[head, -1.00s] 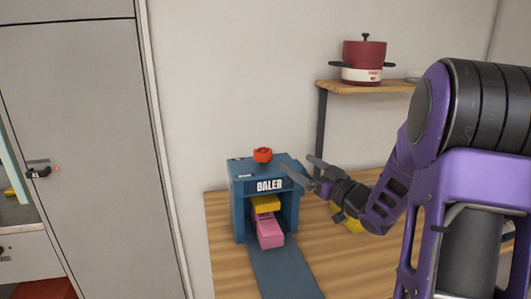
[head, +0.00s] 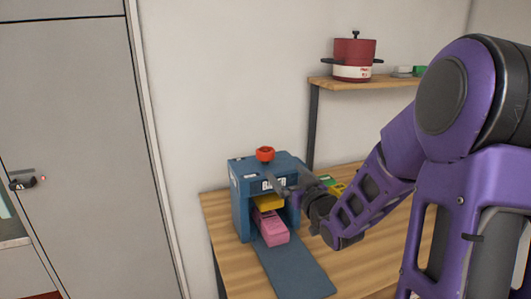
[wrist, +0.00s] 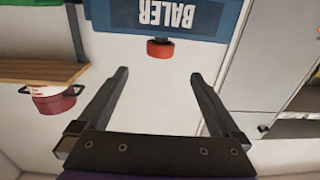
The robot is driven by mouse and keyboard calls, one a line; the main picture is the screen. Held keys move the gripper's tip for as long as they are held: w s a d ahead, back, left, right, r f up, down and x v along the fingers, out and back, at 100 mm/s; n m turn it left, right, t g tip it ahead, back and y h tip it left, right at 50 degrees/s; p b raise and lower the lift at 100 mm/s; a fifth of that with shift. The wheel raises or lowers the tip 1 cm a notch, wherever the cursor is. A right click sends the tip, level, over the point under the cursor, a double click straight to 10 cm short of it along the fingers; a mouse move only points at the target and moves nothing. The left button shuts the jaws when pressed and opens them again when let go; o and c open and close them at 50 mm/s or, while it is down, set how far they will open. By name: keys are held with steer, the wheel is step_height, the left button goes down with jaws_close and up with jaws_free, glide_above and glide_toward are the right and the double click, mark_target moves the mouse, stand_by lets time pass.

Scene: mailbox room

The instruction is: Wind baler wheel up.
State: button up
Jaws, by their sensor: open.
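The blue baler (head: 241,205) stands on a wooden table, with a yellow block (head: 269,202) in its opening and a pink block (head: 271,228) below it. Its red wheel (head: 265,153) sits on top; it also shows in the wrist view (wrist: 160,49), below the upside-down "BALER" label (wrist: 172,16). My gripper (head: 285,178) is in front of the baler's upper front and partly covers the label in the head view. In the wrist view my gripper (wrist: 159,73) is open and empty. The wheel lies beyond its fingertips, roughly centred between them, apart from both.
A wall shelf (head: 365,82) carries a red pot (head: 354,57) to the right. A dark blue mat (head: 295,270) runs from the baler's opening. Yellow and green things (head: 332,185) lie behind my arm. A grey door (head: 75,150) is at the left.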

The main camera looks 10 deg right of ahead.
mark_target(270, 156)
steer(key=p+x, duration=0.1)
steer(key=x, duration=1.3)
steer(key=shift+w+a, duration=0.1)
steer(key=shift+w, duration=0.05)
steer(key=c, duration=1.3)
steer(key=shift+f, duration=0.1)
steer(key=shift+c, duration=0.2)
